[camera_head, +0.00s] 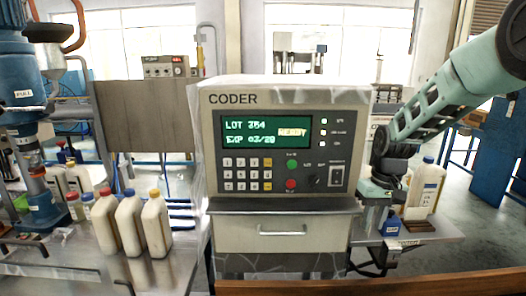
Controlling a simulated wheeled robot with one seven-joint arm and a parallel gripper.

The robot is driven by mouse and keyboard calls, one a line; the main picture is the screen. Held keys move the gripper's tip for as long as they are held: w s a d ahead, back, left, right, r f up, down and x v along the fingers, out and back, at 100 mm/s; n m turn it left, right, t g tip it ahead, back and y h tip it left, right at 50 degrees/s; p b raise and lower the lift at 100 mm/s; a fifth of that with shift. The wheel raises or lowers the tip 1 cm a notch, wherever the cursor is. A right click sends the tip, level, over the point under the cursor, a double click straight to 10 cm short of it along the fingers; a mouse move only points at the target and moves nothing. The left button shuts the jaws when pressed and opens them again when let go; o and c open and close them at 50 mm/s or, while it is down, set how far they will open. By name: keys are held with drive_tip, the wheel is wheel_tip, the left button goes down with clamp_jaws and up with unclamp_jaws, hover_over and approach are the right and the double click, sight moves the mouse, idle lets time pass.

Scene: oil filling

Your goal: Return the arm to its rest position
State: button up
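My arm, pale green and dark grey, comes in from the upper right and reaches down to the right side of the coder machine (225,150). Its wrist end, with my gripper (380,185), is beside the coder's right edge, above a small side shelf (425,228). The fingers are small and dark here, and I cannot tell whether they are open or hold anything. The coder's screen (265,132) reads LOT 354, EXP 03/28 and READY.
Several cream bottles (130,225) stand on the left metal table (60,255). A blue filling machine (20,95) is at far left. Open floor (490,215) shows at right.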

drive_tip(key=s+a+r+n, duration=0.2)
drive_tip(key=s+a+r, duration=0.1)
drive_tip(key=s+a, duration=0.5)
drive_tip(key=s+a+n, duration=0.2)
drive_tip(key=s, duration=1)
drive_tip(key=s+a+r+n, duration=0.1)
drive_tip(key=s+a+n, duration=0.1)
drive_tip(key=s, duration=1.1)
drive_tip(key=shift+s+a+n, duration=0.2)
drive_tip(key=shift+a+n, duration=0.1)
drive_tip(key=shift+a, duration=0.55)
